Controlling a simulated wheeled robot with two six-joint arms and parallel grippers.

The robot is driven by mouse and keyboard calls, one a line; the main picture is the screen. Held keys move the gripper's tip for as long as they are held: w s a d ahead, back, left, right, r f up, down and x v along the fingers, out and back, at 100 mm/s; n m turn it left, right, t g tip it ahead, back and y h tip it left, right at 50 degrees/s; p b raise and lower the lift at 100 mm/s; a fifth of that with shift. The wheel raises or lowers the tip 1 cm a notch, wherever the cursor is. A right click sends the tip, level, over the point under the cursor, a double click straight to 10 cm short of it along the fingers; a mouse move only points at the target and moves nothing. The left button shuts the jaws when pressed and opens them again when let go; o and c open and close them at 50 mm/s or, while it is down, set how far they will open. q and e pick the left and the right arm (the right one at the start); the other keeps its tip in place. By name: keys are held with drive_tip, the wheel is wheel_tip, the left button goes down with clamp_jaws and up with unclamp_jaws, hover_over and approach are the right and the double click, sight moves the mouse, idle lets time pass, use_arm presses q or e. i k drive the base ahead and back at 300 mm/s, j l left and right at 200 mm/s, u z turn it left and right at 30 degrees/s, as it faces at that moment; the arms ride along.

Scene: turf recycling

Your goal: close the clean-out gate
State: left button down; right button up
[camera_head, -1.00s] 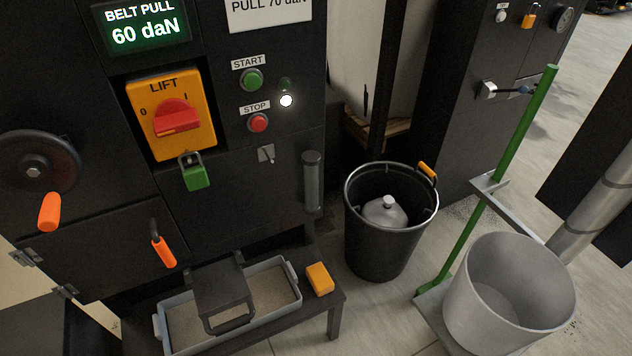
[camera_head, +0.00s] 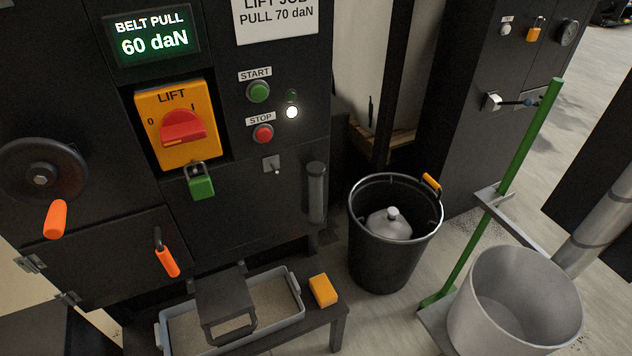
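A black plate with a loop handle (camera_head: 226,303) juts out from the foot of the dark machine, over a grey tray (camera_head: 301,309) of sand-like material. It looks like the clean-out gate, standing out from the machine, but no label on it shows. Left of it, a hinged black door (camera_head: 100,258) with an orange-gripped handle (camera_head: 167,261) sits flush in the machine front. Neither of my grippers is in view.
The tray and a yellow block (camera_head: 323,291) rest on a low dark bench (camera_head: 338,318). A black bucket (camera_head: 385,255) holding a pale container stands to the right. A grey bin (camera_head: 475,325) and green pole (camera_head: 530,140) stand farther right.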

sight(220, 298)
drive_tip(key=u, duration=0.85)
